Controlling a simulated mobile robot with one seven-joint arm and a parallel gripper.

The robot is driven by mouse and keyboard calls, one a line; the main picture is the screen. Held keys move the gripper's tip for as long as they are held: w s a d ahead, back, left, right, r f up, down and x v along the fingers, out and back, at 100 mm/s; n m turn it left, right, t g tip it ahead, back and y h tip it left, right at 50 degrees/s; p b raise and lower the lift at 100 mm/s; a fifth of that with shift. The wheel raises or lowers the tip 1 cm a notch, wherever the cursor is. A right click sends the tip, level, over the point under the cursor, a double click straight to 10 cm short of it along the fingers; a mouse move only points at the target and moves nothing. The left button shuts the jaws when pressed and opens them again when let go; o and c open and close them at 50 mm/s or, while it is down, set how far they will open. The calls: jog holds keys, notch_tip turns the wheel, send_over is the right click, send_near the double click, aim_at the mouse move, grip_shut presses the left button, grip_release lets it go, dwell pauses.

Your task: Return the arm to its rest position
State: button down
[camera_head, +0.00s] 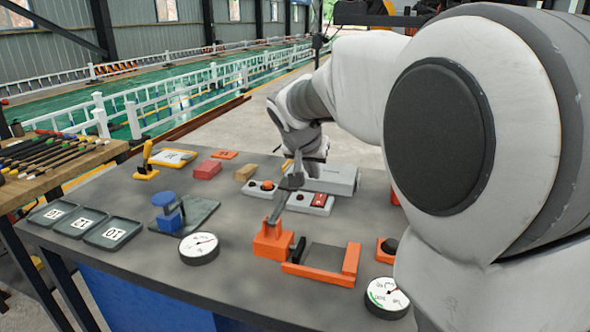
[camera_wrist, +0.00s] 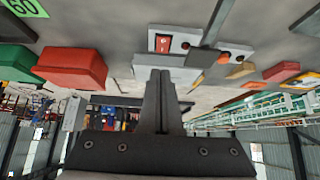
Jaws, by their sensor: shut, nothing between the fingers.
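My gripper (camera_wrist: 160,74) shows in the wrist view with its two dark fingers pressed together and nothing between them. The fingertips are hard to make out there against the lever. In the wrist view, which looks upside down, the fingers point toward a box with a red rocker switch (camera_wrist: 163,43). Whether anything touches the fingers cannot be told.
The grey bench (camera_head: 130,265) holds an orange-edged frame (camera_head: 320,272), two dial gauges (camera_head: 199,247), a blue-knobbed device (camera_head: 166,206), a yellow-handled lever (camera_head: 146,165) and numbered trays (camera_head: 111,233). A wooden tool table (camera_head: 60,165) stands at the left.

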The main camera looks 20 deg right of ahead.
jog(key=s+a+f+n+y, duration=0.1)
jog(key=s+a+n, duration=0.15)
jog(key=s, duration=0.75)
jog(key=s+a+f+n+y, duration=0.2)
jog(key=s+a, duration=0.1)
jog(key=s, duration=0.6)
jog(key=s+a+f+n+y, duration=0.1)
jog(key=s+a+n, duration=0.15)
jog(key=s, duration=0.75)
notch_tip(320, 180, up, 15)
jog(key=p, duration=1.5)
jog(key=shift+w+r+g, duration=0.2)
jog(key=shift+g, duration=0.2)
jog(key=shift+d, duration=0.2)
